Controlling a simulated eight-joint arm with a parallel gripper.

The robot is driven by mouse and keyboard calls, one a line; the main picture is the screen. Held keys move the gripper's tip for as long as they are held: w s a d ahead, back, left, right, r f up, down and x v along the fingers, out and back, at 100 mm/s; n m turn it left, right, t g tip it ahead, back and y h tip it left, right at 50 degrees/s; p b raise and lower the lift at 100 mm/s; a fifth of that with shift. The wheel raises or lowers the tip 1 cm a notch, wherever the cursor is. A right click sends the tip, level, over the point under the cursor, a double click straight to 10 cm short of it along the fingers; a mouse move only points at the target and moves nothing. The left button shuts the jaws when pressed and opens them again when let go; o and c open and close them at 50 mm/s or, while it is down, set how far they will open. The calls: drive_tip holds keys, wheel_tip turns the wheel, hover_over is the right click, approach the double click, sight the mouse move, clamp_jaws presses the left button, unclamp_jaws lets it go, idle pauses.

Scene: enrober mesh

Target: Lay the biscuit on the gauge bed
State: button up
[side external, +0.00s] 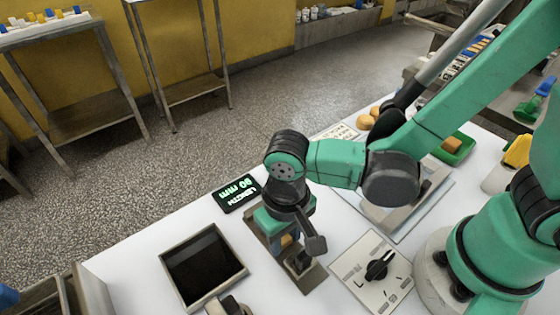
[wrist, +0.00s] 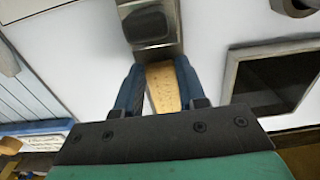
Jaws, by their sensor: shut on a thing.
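My gripper (side external: 288,243) points down over the metal gauge bed (side external: 313,276) in the side view. In the wrist view its two blue fingers (wrist: 161,78) are shut on the tan biscuit (wrist: 163,92), which lies lengthwise between them. Only a small orange-tan patch of the biscuit (side external: 287,241) shows in the side view. The gauge bed (wrist: 175,48), with a dark block on it, lies just beyond the biscuit's far end. I cannot tell whether the biscuit touches the bed. The gauge's display (side external: 238,194) reads length 90 mm.
A dark, square, framed tray (side external: 240,277) stands left of the gauge; it also shows in the wrist view (wrist: 233,72). A panel with a black dial (side external: 375,272) lies to the right. A green tray (side external: 466,150) and round tan pieces (side external: 365,122) are farther back.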

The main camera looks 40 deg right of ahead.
sight(285, 241)
drive_tip(key=shift+f, duration=0.25)
drive_tip(key=o, duration=0.9)
drive_tip(key=shift+r, duration=0.15)
wheel_tip(285, 241, up, 12)
drive_tip(key=w+d+t, duration=0.1)
drive_tip(key=d+t, duration=0.1)
drive_tip(key=d, duration=0.3)
drive_tip(key=w+d+t, duration=0.2)
drive_tip(key=d, duration=0.4)
drive_tip(key=w+d+r+t, duration=0.1)
drive_tip(key=d+t, duration=0.2)
drive_tip(key=d, duration=0.2)
drive_tip(key=shift+w+d, duration=0.3)
drive_tip(key=shift+w, duration=0.05)
